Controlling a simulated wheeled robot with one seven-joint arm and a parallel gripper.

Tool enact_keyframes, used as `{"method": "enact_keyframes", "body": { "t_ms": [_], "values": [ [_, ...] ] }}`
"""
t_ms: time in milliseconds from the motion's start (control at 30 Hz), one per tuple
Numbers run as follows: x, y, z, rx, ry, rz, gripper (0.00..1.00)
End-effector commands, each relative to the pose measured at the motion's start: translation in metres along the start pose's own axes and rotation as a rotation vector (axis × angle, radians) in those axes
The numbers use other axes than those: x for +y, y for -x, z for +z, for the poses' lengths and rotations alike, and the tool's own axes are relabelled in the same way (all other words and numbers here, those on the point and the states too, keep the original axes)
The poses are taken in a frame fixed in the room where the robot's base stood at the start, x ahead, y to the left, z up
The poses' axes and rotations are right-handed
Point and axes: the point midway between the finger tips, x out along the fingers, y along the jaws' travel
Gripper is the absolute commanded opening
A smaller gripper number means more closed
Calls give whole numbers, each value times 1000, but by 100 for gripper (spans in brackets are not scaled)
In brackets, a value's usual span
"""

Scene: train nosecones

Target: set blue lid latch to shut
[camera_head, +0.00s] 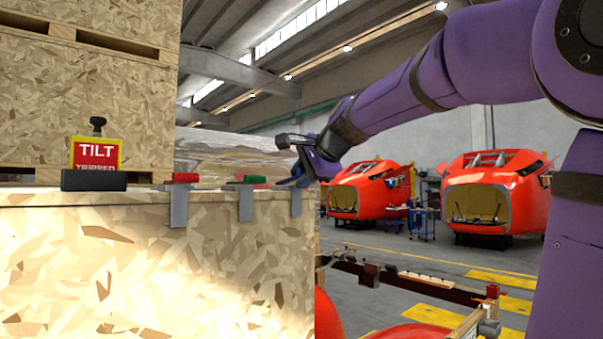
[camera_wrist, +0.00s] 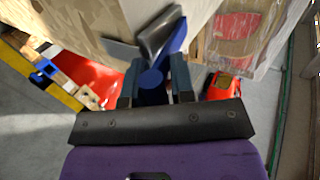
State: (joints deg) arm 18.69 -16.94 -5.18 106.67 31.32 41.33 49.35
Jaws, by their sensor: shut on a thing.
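The blue lid latch (camera_head: 291,182) sits at the right end of the wooden crate's top edge (camera_head: 120,198), with its grey metal strap (camera_head: 297,203) hanging down the front face. In the wrist view its blue handle (camera_wrist: 174,42) runs up and away from between my fingers, beside grey metal plates (camera_wrist: 158,36). My gripper (camera_head: 293,162) reaches the latch from the right and is shut on the blue handle; it also shows in the wrist view (camera_wrist: 153,88). My fingers hide part of the handle. I cannot tell the latch's exact angle.
A red latch (camera_head: 185,178) and a green latch (camera_head: 246,180) stand left along the same edge. Farther left are a dark block (camera_head: 94,180) and a red-yellow sign (camera_head: 97,153) reading TILT TRIPPED. A taller crate (camera_head: 85,95) rises behind. Red nosecones (camera_head: 495,185) stand on the floor beyond.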

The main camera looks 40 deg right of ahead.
Motion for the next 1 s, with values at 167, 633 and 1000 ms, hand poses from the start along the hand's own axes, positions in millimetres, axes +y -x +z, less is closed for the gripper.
{"method": "enact_keyframes", "body": {
  "t_ms": [167,633,1000],
  "values": [
    [7,-5,0,-5,-1,17,0],
    [8,-6,1,-7,0,19,44],
    [5,-3,0,-3,0,10,44]
  ]
}}
